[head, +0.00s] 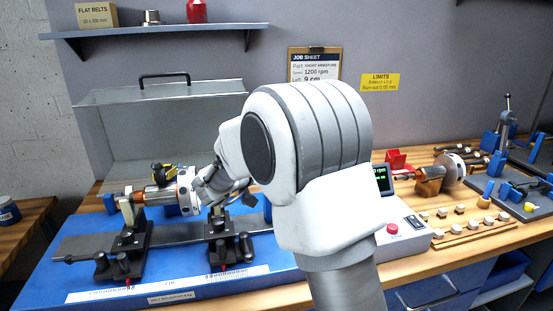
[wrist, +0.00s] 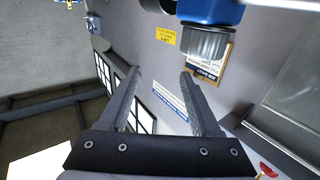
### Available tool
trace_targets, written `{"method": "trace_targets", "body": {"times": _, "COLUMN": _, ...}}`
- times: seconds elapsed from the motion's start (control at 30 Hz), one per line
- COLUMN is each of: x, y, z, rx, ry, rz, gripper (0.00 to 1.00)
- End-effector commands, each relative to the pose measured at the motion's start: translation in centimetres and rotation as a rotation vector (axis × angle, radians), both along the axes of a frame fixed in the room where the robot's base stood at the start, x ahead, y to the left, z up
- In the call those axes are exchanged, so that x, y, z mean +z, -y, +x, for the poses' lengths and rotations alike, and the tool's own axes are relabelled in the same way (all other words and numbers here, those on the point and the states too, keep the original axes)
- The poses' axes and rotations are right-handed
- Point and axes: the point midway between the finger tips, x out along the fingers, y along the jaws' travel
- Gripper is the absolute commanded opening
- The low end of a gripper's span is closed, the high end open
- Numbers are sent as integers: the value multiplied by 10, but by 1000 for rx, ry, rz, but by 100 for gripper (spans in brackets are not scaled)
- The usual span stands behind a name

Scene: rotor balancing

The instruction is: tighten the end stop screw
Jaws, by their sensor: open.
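My gripper (wrist: 160,73) is open in the wrist view, with nothing between its two fingers. A grey knurled knob (wrist: 204,43) on a blue body (wrist: 212,11) shows beyond and to the right of the fingertips, apart from them. It may be the end stop screw, but I cannot be sure. In the head view my gripper is partly hidden by my arm, near the right end of the rotor (head: 160,197). The rotor lies across two black supports (head: 128,240) on the blue balancing machine (head: 50,275). I cannot make out the end stop in the head view.
A clear cover (head: 170,110) stands behind the rotor. To the right are a control box (head: 405,240) with a red button, a wooden block (head: 470,232) with small weights, and another rotor (head: 450,170). A shelf (head: 160,30) hangs above.

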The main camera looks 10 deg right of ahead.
Motion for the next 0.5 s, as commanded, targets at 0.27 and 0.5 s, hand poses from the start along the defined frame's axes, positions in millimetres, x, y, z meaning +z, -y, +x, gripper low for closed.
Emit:
{"method": "trace_targets", "body": {"times": 0.27, "x": 37, "y": 49, "z": -32, "rx": -2, "ry": 5, "rz": 0, "gripper": 64}}
{"method": "trace_targets", "body": {"times": 0.5, "x": 53, "y": 73, "z": -48, "rx": 0, "ry": 1, "rz": 0, "gripper": 64}}
